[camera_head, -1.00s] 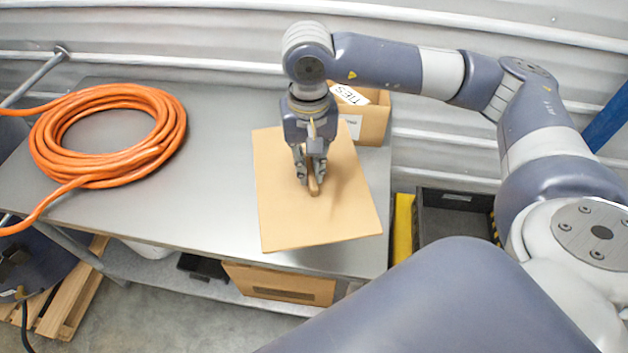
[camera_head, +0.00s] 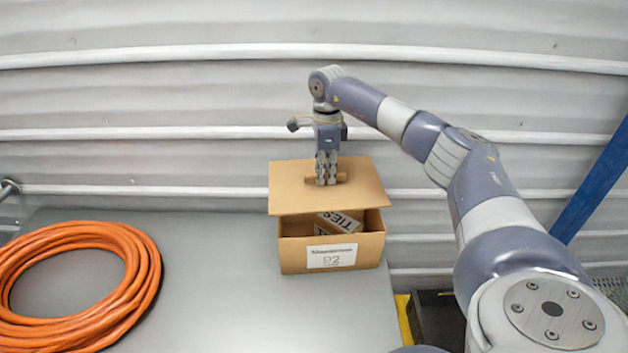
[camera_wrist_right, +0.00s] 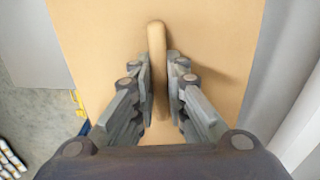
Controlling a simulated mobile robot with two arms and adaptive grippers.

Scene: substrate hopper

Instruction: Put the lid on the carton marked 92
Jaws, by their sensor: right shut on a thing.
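The carton (camera_head: 296,257) is an open cardboard box with a white label reading 92 on its front, at the right end of the grey table. A box marked TIES (camera_head: 338,222) shows inside it. The lid (camera_head: 292,194) is a flat tan panel with a wooden bar handle (camera_head: 342,177). My right gripper (camera_head: 327,182) is shut on the handle and holds the lid above the carton, tilted, with a gap at the front. The right wrist view shows the handle (camera_wrist_right: 157,60) between the fingers and the lid (camera_wrist_right: 100,40) beyond. My left gripper is not in view.
A coil of orange hose (camera_head: 140,255) lies on the left of the table (camera_head: 215,250). The table between hose and carton is clear. A corrugated wall (camera_head: 150,100) stands close behind. A dark bin (camera_head: 437,318) and a blue post (camera_head: 595,185) are at right.

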